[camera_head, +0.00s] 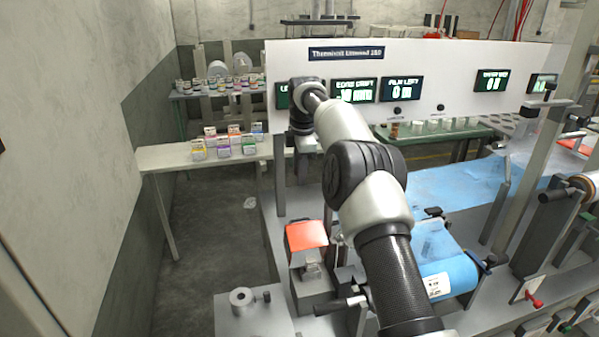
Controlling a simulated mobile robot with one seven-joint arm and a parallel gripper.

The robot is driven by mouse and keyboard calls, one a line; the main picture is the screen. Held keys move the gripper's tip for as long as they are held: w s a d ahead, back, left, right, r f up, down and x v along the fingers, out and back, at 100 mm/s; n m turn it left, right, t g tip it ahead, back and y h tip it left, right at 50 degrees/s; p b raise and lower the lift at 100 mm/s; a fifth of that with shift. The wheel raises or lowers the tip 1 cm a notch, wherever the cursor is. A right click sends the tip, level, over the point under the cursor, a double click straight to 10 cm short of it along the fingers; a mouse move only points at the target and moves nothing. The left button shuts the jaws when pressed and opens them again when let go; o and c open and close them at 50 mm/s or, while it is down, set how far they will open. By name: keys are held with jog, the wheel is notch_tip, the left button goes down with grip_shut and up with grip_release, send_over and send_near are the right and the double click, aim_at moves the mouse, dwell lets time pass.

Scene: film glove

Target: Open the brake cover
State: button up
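An orange-red plate (306,236), which looks like the brake cover, sits on top of a grey block on the machine's near left side. It appears tilted, but I cannot tell whether it is shut or raised. A small metal bracket (312,270) stands just in front of it. My arm reaches from the bottom, right of the plate, up and away to the left. My gripper (306,145) is at the far end, in front of the white display panel, well beyond and above the plate. Its fingers are too small and hidden to read.
A blue film web (455,190) runs across the machine to the right, with a blue roll (448,268) near my arm. A metal spool (241,298) stands at the front left. A bench (190,155) with small boxes is at the left. The floor between bench and machine is mostly clear.

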jog(key=shift+d+f, duration=0.1)
jog(key=c, duration=0.3)
jog(key=d+f+m+b, duration=0.1)
jog(key=f+m, duration=0.1)
jog(key=m, duration=0.1)
jog(key=d+f+m+t+b, duration=0.1)
jog(key=d+m, duration=0.1)
jog(key=m, duration=0.1)
jog(key=d+f+m+t+b, duration=0.1)
jog(key=f+m, duration=0.1)
jog(key=m, duration=0.1)
jog(key=shift+w+d+f+h, duration=0.3)
jog(key=shift+w+d, duration=0.05)
grip_shut()
jog(key=m+t+y+b, duration=0.2)
jog(key=m+t+b, duration=0.15)
jog(key=m, duration=0.55)
send_near(300, 220)
jog(key=shift+g, duration=0.25)
jog(key=x, duration=0.6)
jog(key=shift+a+r, duration=0.1)
